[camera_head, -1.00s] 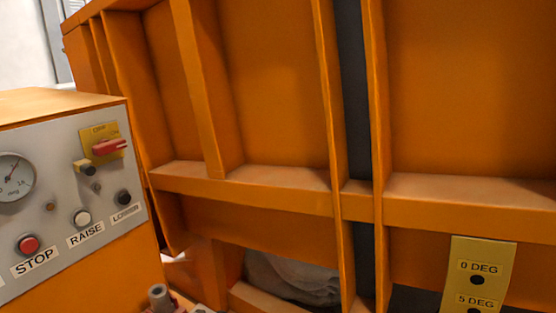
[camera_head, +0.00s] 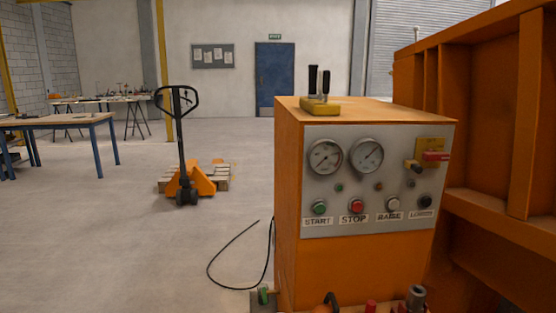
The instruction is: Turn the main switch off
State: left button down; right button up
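The main switch (camera_head: 435,156) is a red handle on a yellow plate at the upper right of the grey control panel (camera_head: 330,226). Its red handle lies about level, pointing right; the plate's lettering is too small to read now. The panel is on the front of an orange control cabinet (camera_head: 350,268). Below the switch are the START, STOP, RAISE and LOWER buttons, and two round gauges sit to the left. Neither of my grippers shows in the head view.
The orange ribbed sandbed frame (camera_head: 490,130) stands close on the cabinet's right. A yellow block with black handles (camera_head: 320,104) is on the cabinet top. A black cable lies on the floor at left. Open floor extends left, with a pallet truck (camera_head: 190,180) and a wooden table (camera_head: 60,121).

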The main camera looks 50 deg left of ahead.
aim_at(430, 155)
jog(key=u, duration=1.85)
jog(key=k, duration=0.55)
jog(key=z, duration=1)
jog(key=i, duration=0.9)
jog(key=u, duration=0.1)
